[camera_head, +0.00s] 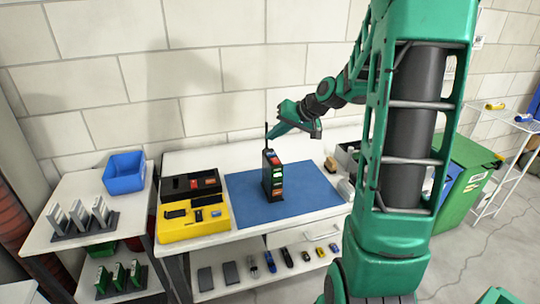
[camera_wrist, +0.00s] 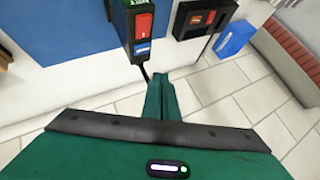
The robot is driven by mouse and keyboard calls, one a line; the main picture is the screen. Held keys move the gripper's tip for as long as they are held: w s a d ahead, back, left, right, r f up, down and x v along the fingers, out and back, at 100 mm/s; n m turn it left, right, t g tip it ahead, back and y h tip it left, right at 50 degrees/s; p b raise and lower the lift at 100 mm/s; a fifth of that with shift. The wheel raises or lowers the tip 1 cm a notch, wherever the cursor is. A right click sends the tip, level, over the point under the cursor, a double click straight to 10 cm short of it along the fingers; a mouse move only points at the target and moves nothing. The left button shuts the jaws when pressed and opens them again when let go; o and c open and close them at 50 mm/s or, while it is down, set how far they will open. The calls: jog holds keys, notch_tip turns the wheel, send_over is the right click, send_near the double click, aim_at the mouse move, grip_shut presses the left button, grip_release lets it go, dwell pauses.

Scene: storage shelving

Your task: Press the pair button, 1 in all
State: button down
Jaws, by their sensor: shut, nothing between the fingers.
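A black upright device (camera_head: 267,180) with a thin antenna stands on the blue mat (camera_head: 240,197). Its front carries green, red and other coloured parts, and its top has a red and a blue patch. In the wrist view the device (camera_wrist: 128,35) shows at the top, with the red patch (camera_wrist: 144,22) and the blue patch (camera_wrist: 143,48) on its top. I cannot read which is the pair button. My gripper (camera_head: 272,135) is shut and empty, above and behind the device. In the wrist view its fingertips (camera_wrist: 161,77) lie just below the device's end, apparently apart from it.
A yellow case (camera_head: 193,232) and a black tray (camera_head: 177,194) lie left of the mat. A blue bin (camera_head: 124,172) and upright modules stand on the left shelf. Several small items lie on the lower shelf (camera_head: 275,262). A green bin (camera_head: 462,205) stands at the right.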

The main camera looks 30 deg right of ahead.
aim_at(274, 154)
jog(key=shift+f, duration=1.8)
jog(key=shift+f, duration=0.15)
dwell(0.6)
jog(key=shift+f, duration=0.25)
jog(key=shift+f, duration=0.35)
dwell(0.7)
jog(key=shift+r, duration=0.8)
jog(key=shift+r, duration=0.1)
jog(key=shift+r, duration=2.45)
